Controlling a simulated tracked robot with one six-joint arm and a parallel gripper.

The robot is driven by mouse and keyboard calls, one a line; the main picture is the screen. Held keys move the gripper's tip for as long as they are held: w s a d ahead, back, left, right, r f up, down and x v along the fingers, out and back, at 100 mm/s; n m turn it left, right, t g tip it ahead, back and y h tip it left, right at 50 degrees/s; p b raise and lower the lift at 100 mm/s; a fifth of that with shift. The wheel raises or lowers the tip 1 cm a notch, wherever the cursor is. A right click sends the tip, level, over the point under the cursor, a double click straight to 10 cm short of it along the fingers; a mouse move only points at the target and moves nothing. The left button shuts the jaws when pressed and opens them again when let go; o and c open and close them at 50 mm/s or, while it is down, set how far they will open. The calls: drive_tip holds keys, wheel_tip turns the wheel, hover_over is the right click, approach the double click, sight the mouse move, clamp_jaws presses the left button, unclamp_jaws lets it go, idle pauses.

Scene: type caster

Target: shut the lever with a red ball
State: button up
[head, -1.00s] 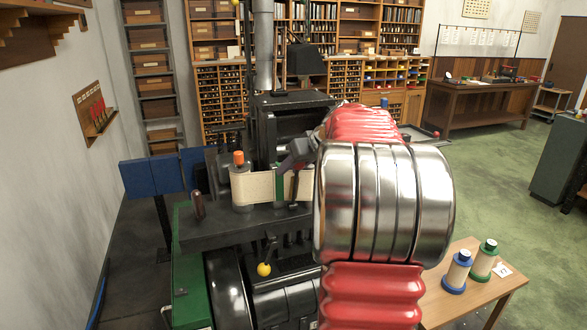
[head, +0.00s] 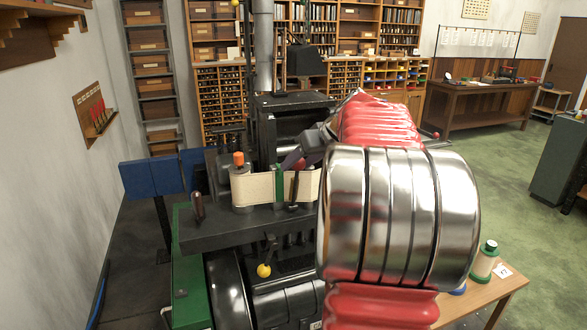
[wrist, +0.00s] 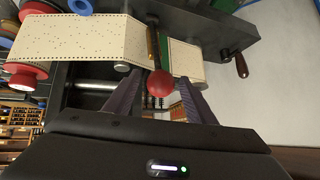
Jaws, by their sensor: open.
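The red ball (wrist: 160,83) shows in the wrist view as the end of a lever beside the paper tape. A dark bar stands just behind it. My gripper (wrist: 162,77) is open, with one dark finger on each side of the ball. A gap shows between the ball and each finger; I cannot tell whether either touches. In the head view my gripper (head: 304,156) is at the machine's tape, partly behind my own arm. The ball is not clearly visible there.
The punched paper tape (wrist: 80,38) crosses a green strip (wrist: 186,64). A brown handle (wrist: 241,66) is nearby. A yellow ball lever (head: 264,270) hangs lower on the machine. An orange-topped spool (head: 239,160) stands left. A table (head: 485,302) with spools is at right.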

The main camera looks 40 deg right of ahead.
drive_tip(key=v, duration=0.9)
